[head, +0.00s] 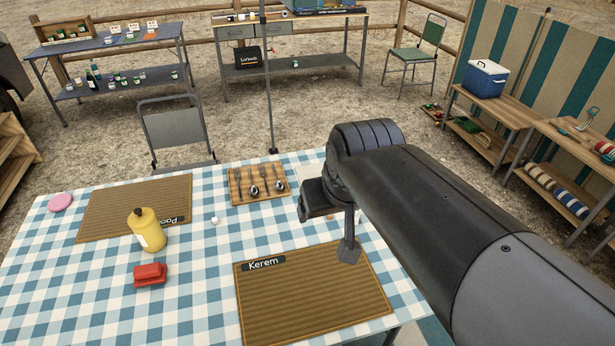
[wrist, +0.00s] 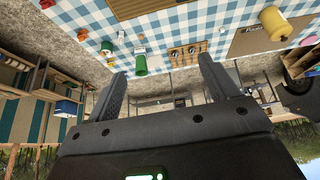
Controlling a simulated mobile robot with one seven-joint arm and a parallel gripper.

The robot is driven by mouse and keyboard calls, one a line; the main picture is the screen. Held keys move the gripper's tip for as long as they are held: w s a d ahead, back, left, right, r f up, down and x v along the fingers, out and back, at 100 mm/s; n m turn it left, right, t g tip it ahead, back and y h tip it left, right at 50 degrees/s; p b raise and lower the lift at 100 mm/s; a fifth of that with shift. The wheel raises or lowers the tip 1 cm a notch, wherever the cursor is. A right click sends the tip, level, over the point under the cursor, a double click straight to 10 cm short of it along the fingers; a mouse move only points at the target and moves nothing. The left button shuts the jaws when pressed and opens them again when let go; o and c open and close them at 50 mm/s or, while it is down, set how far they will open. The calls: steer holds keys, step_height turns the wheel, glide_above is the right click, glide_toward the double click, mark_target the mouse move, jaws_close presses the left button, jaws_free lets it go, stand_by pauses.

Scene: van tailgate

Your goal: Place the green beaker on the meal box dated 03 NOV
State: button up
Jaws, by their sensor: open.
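The green beaker (wrist: 141,65) shows in the wrist view on the checked table, near the left finger in the picture and apart from it. In the head view I cannot see it; my arm covers that part of the table. My gripper (head: 347,254) hangs over the table at the far edge of the Kerem placemat in the head view. In the wrist view my gripper (wrist: 163,66) is open, with nothing held between its fingers. I cannot make out a meal box dated 03 NOV in either view.
Shelves with a blue cooler (head: 484,80) stand right.

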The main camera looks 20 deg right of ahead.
steer(key=s, duration=0.1)
steer(key=s+f, duration=0.1)
steer(key=s, duration=0.2)
steer(key=shift+s+a+f, duration=0.15)
steer(key=shift+a, duration=0.15)
stand_by(1.0)
